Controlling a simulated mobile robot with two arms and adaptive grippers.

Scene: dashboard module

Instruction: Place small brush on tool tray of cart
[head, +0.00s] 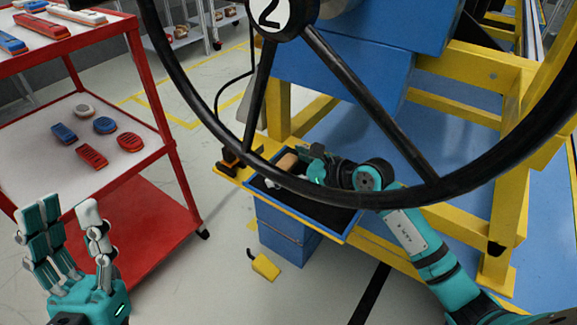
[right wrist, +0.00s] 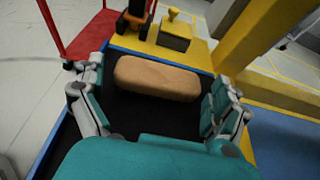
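A small brush with a tan wooden-looking back (head: 288,161) lies in the black-lined tray (head: 320,213) with a blue rim, in the middle of the head view. The brush also shows in the right wrist view (right wrist: 157,78), near the tray's far end. My right gripper (head: 306,163) is over the tray beside the brush. In the right wrist view its fingers (right wrist: 155,92) are spread wide on either side, with gaps to the brush. My left gripper (head: 68,235) is open and empty at the lower left, in front of the red cart (head: 165,155).
The red cart carries several blue, red and grey items on its shelves. A black steering wheel (head: 335,65) crosses in front of the tray. A yellow frame (head: 505,200) stands at the right. An orange-black tool (head: 236,160) is beside the tray. A yellow block (head: 265,267) lies on the floor.

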